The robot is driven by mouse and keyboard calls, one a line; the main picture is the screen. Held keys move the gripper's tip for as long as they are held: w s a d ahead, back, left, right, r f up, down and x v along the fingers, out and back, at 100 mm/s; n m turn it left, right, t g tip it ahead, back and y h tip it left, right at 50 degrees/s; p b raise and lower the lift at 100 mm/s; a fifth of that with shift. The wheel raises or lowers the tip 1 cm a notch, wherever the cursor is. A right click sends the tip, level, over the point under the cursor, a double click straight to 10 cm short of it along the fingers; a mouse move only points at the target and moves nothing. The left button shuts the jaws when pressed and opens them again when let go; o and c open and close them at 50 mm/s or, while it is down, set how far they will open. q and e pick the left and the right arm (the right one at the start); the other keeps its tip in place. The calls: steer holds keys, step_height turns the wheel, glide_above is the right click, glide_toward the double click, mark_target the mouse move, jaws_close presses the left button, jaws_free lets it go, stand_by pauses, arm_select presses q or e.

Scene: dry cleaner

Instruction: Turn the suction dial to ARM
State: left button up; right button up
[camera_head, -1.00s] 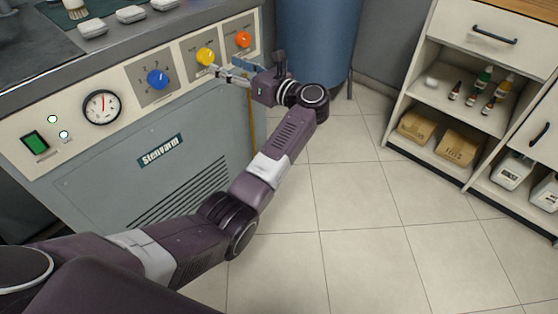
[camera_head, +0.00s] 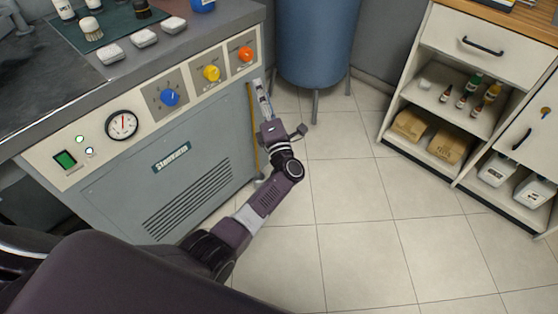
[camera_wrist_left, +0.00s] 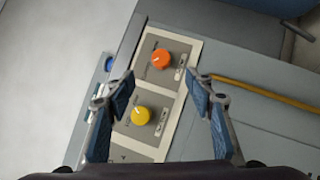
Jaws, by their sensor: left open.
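The machine's front panel carries a blue dial (camera_head: 169,97), a yellow dial (camera_head: 211,73) and an orange dial (camera_head: 246,54). The lettering is too small to read, so I cannot tell by label which one is the suction dial. My left gripper (camera_head: 262,97) is open and empty, to the right of the panel and apart from the dials. In the left wrist view, the open fingers of the gripper (camera_wrist_left: 162,88) frame the yellow dial (camera_wrist_left: 140,116), with the orange dial (camera_wrist_left: 160,59) beyond. Neither dial is touched. My right gripper is out of view.
A gauge (camera_head: 122,125) and a green switch (camera_head: 65,159) sit left on the panel. White blocks (camera_head: 143,38) and a brush (camera_head: 91,30) lie on top. A blue tank (camera_head: 318,40) stands behind. Shelves (camera_head: 470,110) stand right; the floor between is clear.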

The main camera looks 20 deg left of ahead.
arm_select(q)
steer(key=s+d+f+m+g+h+p, duration=0.1)
steer(key=s+d+f+m+h+p, duration=0.3)
steer(key=f+m, duration=0.4)
steer(key=s+d+f+m+g+h+p, duration=0.1)
steer(key=s+d+f+m+h+p, duration=0.4)
steer(key=s+f+m+h, duration=0.2)
steer(key=shift+f+m, duration=1.1)
steer(key=shift+f, duration=0.5)
